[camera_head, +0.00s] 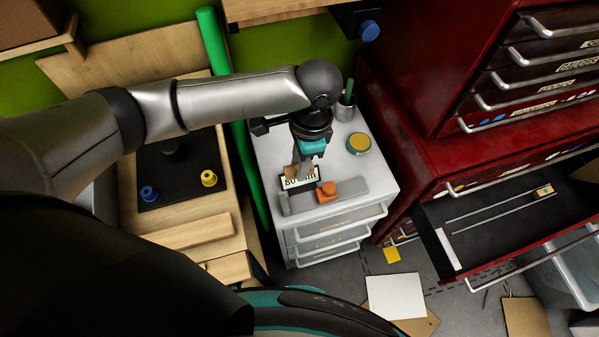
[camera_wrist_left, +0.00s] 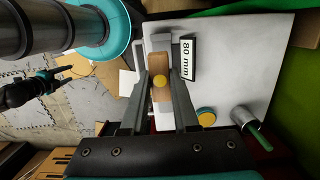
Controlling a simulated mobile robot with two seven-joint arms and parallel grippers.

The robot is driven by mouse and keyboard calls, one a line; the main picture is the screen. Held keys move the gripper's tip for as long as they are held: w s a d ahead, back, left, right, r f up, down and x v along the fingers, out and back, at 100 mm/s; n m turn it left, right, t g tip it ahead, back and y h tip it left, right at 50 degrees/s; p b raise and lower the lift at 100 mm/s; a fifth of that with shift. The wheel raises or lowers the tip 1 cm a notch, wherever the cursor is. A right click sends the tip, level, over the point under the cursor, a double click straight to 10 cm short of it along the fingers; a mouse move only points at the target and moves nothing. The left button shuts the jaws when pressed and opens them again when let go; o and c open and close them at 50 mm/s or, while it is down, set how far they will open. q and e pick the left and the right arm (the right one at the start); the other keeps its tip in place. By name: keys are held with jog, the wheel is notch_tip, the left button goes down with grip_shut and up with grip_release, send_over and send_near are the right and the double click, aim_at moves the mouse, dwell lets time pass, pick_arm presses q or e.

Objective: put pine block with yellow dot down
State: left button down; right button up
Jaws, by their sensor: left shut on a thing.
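The pine block with the yellow dot (camera_wrist_left: 160,68) is between the fingers of my left gripper (camera_wrist_left: 160,78), which is shut on it; the dot faces the wrist camera. In the head view my left gripper (camera_head: 302,164) points down over the white cabinet top (camera_head: 375,182), and the block (camera_head: 291,172) shows as a small tan patch beside the fingers. I cannot tell whether the block touches the surface below.
An "80 mm" sign (camera_head: 299,181) stands close to the block. A grey bar with an orange piece (camera_head: 327,190) lies in front. A yellow-topped round tin (camera_head: 359,144) and a pen cup (camera_head: 345,108) stand behind. An open red-cabinet drawer (camera_head: 497,222) is at right.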

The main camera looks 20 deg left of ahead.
pick_arm(q)
jog(key=shift+r, duration=1.35)
jog(key=a+r+n+h+b, duration=0.1)
jog(key=a+r+n+b, duration=0.3)
jog(key=r+n, duration=0.7)
jog(key=shift+a+g+b, duration=0.3)
jog(key=shift+a+b, duration=0.05)
jog(key=shift+a, duration=0.35)
jog(key=shift+r, duration=0.15)
jog(key=shift+s, duration=0.1)
